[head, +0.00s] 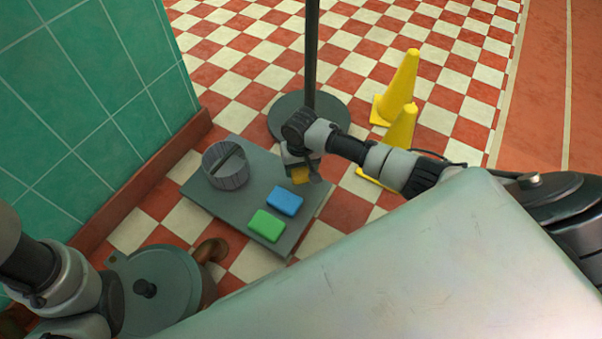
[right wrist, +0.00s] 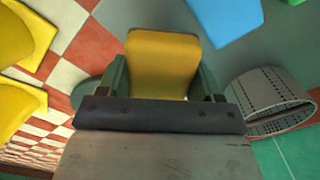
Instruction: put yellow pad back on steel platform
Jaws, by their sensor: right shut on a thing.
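The yellow pad (head: 300,175) is held in my right gripper (head: 302,172), over the right side of the grey steel platform (head: 238,204) on the floor. In the right wrist view, the yellow pad (right wrist: 163,60) sits between the two fingers of the gripper (right wrist: 163,75). I cannot tell whether it touches the platform. A blue pad (head: 285,200) and a green pad (head: 267,225) lie on the platform, near its front right edge. The blue pad also shows in the right wrist view (right wrist: 226,15). My left arm shows at the lower left, but its gripper is out of view.
A round metal basket (head: 225,168) stands on the platform's left part. A pole on a round base (head: 285,118) stands behind the platform. Yellow cones (head: 400,85) stand to the right. A kettle (head: 160,285) is at lower left, near a green tiled wall (head: 80,110).

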